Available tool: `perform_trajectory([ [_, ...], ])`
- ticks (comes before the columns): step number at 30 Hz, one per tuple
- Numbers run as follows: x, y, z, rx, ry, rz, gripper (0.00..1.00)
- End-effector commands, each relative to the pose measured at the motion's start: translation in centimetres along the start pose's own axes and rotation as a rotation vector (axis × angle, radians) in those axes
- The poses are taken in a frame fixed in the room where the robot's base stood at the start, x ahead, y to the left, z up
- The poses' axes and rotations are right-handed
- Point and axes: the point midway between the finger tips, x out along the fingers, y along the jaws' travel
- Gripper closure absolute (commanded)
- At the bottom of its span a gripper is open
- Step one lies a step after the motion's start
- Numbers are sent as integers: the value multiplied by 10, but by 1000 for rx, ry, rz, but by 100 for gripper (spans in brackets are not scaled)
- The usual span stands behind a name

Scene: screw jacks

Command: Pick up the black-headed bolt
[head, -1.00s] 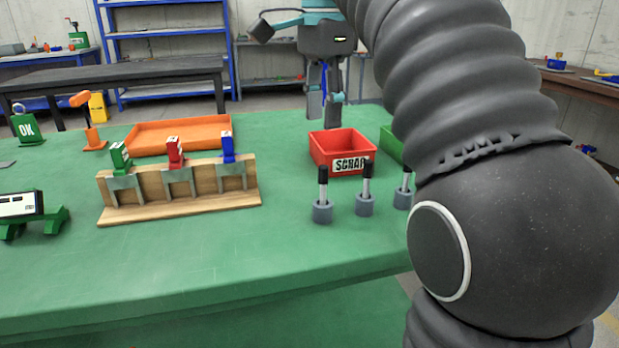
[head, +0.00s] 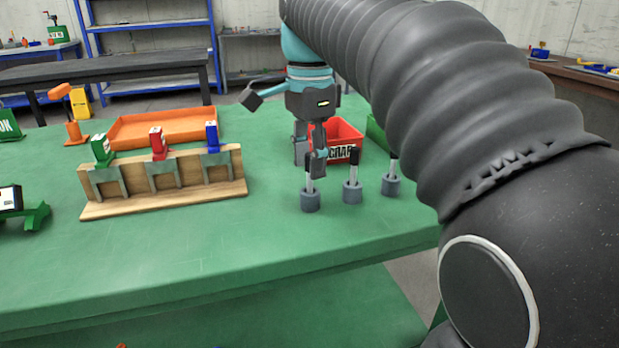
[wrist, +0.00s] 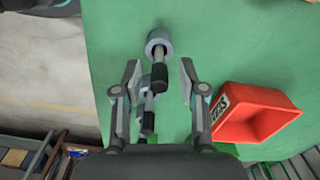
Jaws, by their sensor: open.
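Three alike bolts with black heads and pale shanks stand upright in grey round holders on the green bench. The left bolt (head: 310,185) is partly hidden by my gripper (head: 309,166) in the head view; the middle bolt (head: 353,168) and right bolt (head: 392,168) stand to its right. My gripper points down, open and empty. In the wrist view, a bolt's black head (wrist: 159,76) appears between the two fingertips, with clear gaps on both sides. A second bolt (wrist: 148,118) shows nearer the palm. I cannot tell whether the fingertips are level with the head.
A red SCRAP bin (head: 345,134) stands just behind the bolts, with a green bin (head: 376,132) to its right. A wooden rack (head: 165,180) with green, red and blue pieces stands left. An orange tray (head: 165,127) lies behind it. The front bench is clear.

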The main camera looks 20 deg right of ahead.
Motion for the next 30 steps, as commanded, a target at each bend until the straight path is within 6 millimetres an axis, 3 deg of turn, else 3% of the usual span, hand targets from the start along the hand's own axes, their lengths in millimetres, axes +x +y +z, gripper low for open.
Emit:
perform_trajectory([
  [6,27,1,0,0,0,1,59],
  [15,30,1,0,0,0,0,59],
  [20,30,1,0,0,0,0,99],
  [30,30,1,0,0,0,0,100],
])
